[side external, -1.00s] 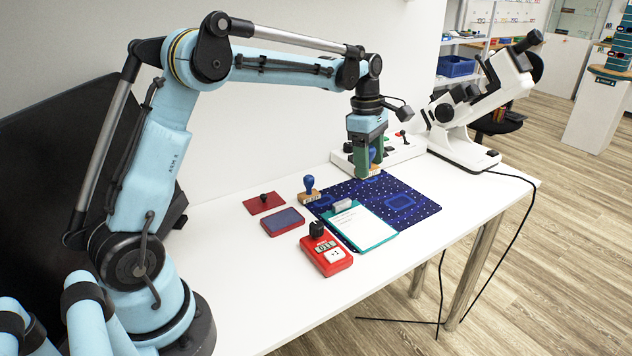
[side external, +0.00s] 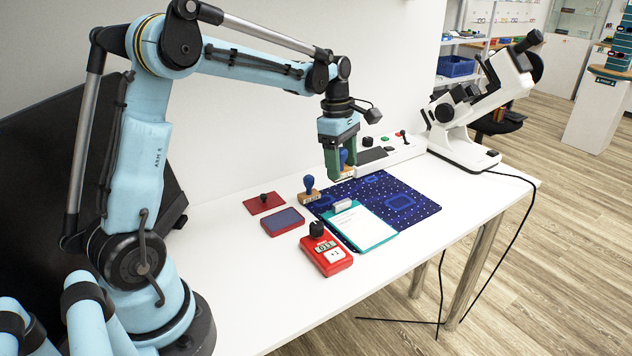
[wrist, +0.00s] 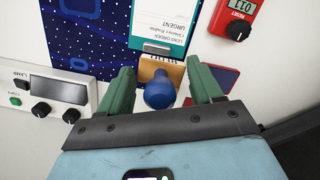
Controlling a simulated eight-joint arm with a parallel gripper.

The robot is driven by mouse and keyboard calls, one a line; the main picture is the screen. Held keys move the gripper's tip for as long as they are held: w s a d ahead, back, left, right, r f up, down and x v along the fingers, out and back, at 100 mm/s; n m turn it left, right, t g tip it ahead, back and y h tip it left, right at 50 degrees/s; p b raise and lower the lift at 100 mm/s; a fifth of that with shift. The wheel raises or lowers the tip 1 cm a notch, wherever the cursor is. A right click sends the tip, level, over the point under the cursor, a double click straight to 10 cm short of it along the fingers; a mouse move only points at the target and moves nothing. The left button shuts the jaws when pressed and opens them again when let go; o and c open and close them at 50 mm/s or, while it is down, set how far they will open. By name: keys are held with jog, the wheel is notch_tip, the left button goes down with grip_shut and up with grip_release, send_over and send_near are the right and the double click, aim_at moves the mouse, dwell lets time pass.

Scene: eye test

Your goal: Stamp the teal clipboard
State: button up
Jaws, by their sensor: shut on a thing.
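The teal clipboard (side external: 380,243) lies flat on the patterned blue mat with a white sheet under its clip. In the wrist view the clipboard (wrist: 181,49) is at the top centre, its sheet printed "URGENT". My gripper (side external: 341,174) is shut on a stamp (side external: 343,156) with a blue knob and a wooden block. It holds the stamp above the mat's far left part, behind the clipboard. In the wrist view the held stamp (wrist: 160,95) sits between the green fingers; its underside is hidden. A second blue-handled stamp (side external: 309,187) stands on the table left of the mat.
A red-framed ink pad (side external: 283,221) and a red plate with a black knob (side external: 264,203) lie left of the mat (side external: 413,203). A red counter (side external: 326,256) is in front. A white control box (side external: 400,151) and a white instrument (side external: 465,120) stand behind.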

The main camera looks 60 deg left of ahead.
jog(key=s+a+f, duration=0.1)
jog(key=s+a, duration=0.1)
jog(key=s, duration=0.4)
jog(key=s+a+f, duration=0.2)
jog(key=s, duration=0.5)
jog(key=shift+f, duration=2.5)
jog(key=shift+f, duration=0.55)
notch_tip(320, 180, up, 7)
dwell(0.8)
dwell(0.4)
